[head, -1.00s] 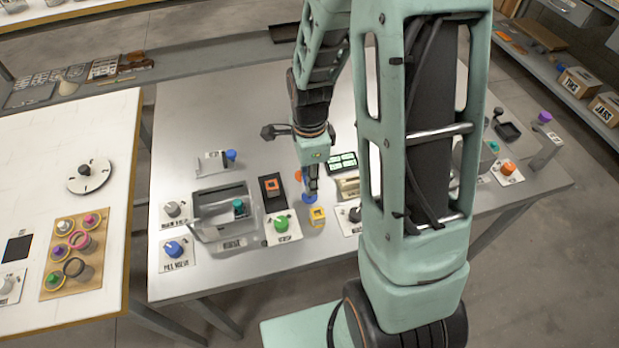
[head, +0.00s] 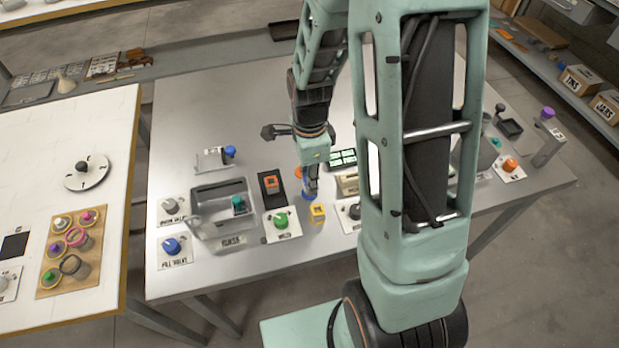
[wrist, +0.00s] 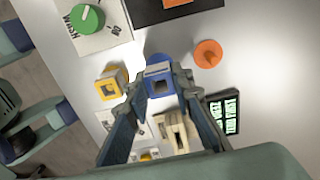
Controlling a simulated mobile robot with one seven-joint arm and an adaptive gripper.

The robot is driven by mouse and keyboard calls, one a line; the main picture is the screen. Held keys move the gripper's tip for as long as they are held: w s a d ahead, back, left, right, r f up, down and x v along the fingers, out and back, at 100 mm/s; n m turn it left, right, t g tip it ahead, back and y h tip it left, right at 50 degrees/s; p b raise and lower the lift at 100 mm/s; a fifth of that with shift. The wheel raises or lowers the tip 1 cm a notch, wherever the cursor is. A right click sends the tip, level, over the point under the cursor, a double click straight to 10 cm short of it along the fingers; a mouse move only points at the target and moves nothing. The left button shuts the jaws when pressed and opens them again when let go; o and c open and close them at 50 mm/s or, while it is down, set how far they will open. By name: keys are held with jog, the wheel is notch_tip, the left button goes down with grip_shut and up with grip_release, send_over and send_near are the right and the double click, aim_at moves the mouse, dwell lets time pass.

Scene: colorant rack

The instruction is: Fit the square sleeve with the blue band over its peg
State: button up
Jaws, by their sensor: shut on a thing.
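My gripper (wrist: 160,84) is shut on the blue-banded square sleeve (wrist: 160,84). The sleeve's square opening faces the wrist camera. A round blue base (wrist: 157,58) shows just beyond the sleeve in the wrist view, partly hidden by it. I cannot see a peg on that base or tell whether the sleeve is around one. In the head view my gripper (head: 310,184) points down at the table, with blue (head: 309,197) showing at its tips.
A yellow square sleeve (wrist: 112,80) stands close left of my gripper. An orange disc (wrist: 208,54) lies to the right. A beige block (wrist: 176,132), a small display (wrist: 224,113) and a green knob (wrist: 87,18) are nearby. An orange sleeve (head: 271,183) sits on a black pad.

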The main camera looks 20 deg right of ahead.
jog(key=shift+f+b, duration=0.95)
jog(key=shift+f, duration=0.3)
jog(key=o, duration=0.9)
jog(key=shift+r, duration=0.1)
jog(key=shift+o, duration=0.2)
notch_tip(320, 180, up, 12)
jog(key=shift+w, duration=0.1)
